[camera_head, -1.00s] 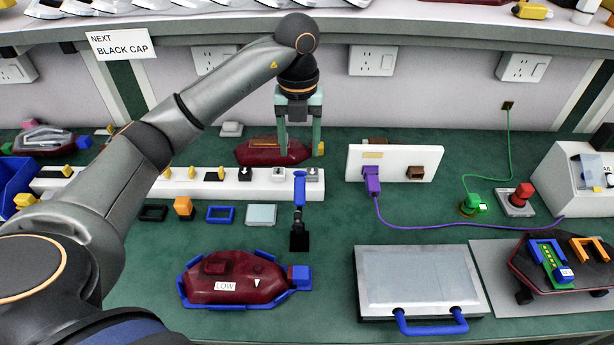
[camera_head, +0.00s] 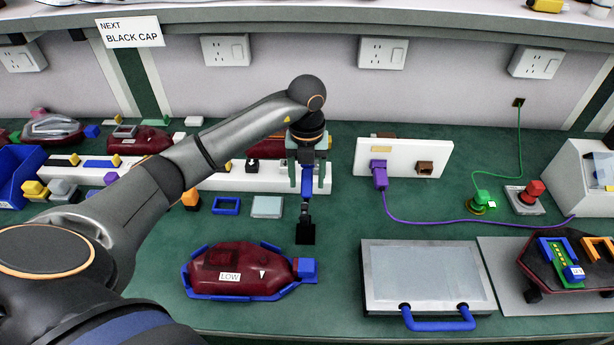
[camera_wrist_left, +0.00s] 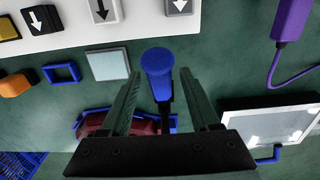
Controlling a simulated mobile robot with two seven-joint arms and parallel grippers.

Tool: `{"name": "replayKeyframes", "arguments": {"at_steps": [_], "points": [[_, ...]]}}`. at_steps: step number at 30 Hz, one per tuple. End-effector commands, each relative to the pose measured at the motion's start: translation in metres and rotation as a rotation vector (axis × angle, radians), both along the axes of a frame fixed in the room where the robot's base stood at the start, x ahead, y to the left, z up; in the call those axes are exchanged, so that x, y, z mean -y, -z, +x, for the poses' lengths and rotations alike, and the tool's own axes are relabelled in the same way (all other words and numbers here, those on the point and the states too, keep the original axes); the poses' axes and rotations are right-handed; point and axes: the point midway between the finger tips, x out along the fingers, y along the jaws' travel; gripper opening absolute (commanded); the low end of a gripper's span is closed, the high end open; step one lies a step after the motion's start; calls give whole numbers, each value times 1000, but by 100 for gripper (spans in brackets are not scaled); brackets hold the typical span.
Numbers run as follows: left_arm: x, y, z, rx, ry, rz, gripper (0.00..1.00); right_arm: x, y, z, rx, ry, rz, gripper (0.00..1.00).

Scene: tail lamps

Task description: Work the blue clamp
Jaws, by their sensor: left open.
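The blue clamp's upright blue handle (camera_head: 306,184) stands behind the right end of a dark red tail lamp (camera_head: 235,268), with a black foot (camera_head: 305,234) below it. The lamp, labelled LOW, lies in a blue cradle (camera_head: 307,268). My left gripper (camera_head: 309,186) is open, its two green fingers on either side of the handle. In the left wrist view, the round blue handle top (camera_wrist_left: 157,66) shows between the spread fingers (camera_wrist_left: 159,80), with gaps on both sides. The lamp is partly hidden there by the gripper. My right gripper is not in view.
A white strip (camera_head: 225,182) with arrow-marked blocks runs behind the clamp. A white panel with a purple plug (camera_head: 380,175) stands to the right. A clear-topped case (camera_head: 425,275) with a blue handle lies at front right. Green bench is bare between lamp and case.

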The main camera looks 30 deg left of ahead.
Motion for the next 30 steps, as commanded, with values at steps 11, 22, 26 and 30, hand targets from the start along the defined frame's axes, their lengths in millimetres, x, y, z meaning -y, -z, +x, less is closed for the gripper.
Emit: {"name": "replayKeyframes", "arguments": {"at_steps": [11,22,26,30], "points": [[0,0,0,0,0,0,28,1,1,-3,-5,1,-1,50],[0,0,0,0,0,0,0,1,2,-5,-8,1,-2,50],[0,-1,0,0,0,0,0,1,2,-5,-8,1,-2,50],[0,-1,0,-1,-1,1,0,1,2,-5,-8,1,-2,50]]}}
